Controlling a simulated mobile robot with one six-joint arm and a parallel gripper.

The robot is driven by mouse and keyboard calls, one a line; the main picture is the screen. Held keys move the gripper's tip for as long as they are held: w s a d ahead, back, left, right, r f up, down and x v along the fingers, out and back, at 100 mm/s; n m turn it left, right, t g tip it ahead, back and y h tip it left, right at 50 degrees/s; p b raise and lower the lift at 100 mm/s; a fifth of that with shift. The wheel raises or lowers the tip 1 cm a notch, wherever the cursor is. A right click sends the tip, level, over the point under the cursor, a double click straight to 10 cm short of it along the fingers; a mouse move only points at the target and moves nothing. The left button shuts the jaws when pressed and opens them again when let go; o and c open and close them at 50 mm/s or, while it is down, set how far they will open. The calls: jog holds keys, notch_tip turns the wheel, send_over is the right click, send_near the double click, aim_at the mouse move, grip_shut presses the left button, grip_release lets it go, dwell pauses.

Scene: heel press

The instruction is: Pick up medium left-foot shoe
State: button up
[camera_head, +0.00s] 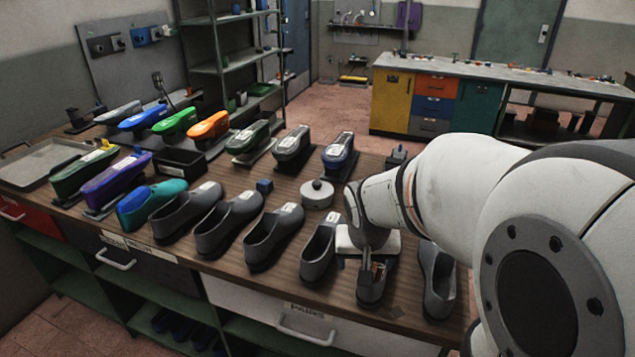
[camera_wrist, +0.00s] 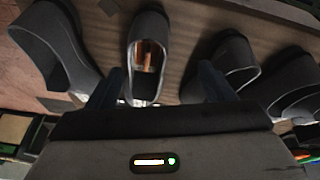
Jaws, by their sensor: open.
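Several dark grey slip-on shoes stand in a row along the front of the workbench. I cannot read from the frames which one is the medium left-foot shoe. My gripper (camera_head: 368,268) points down over one grey shoe (camera_head: 371,288), hiding part of it. In the wrist view this shoe (camera_wrist: 150,28) lies between the two fingers of my open gripper (camera_wrist: 158,90), with orange-brown showing inside its opening. I cannot tell whether the fingers touch it. Another shoe (camera_head: 437,280) stands to its right, and one (camera_head: 321,250) to its left, both apart from the fingers.
The workbench (camera_head: 225,283) also holds a round white-topped item (camera_head: 317,194), a small blue block (camera_head: 264,186), a black bin (camera_head: 182,163) and a grey tray (camera_head: 40,165). Coloured foot forms stand behind the shoes. Neighbouring shoes leave narrow gaps beside my gripper.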

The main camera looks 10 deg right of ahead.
jog(key=o, duration=0.5)
jog(key=w+d+m+p, duration=0.1)
jog(key=w+d, duration=0.1)
jog(key=w+d+m+p, duration=0.1)
jog(key=w+d, duration=0.1)
jog(key=w, duration=0.1)
jog(key=w+d+p, duration=0.1)
jog(key=w+p, duration=0.1)
jog(key=shift+w+d+f+m+h, duration=0.2)
jog(key=shift+d+f+m+h, duration=0.15)
jog(key=shift+d+m+h, duration=0.05)
jog(key=shift+w+d+f, duration=0.2)
jog(key=shift+w+d, duration=0.05)
jog(key=shift+t, duration=0.3)
jog(key=shift+d+x, duration=0.2)
jog(key=shift+x, duration=3.8)
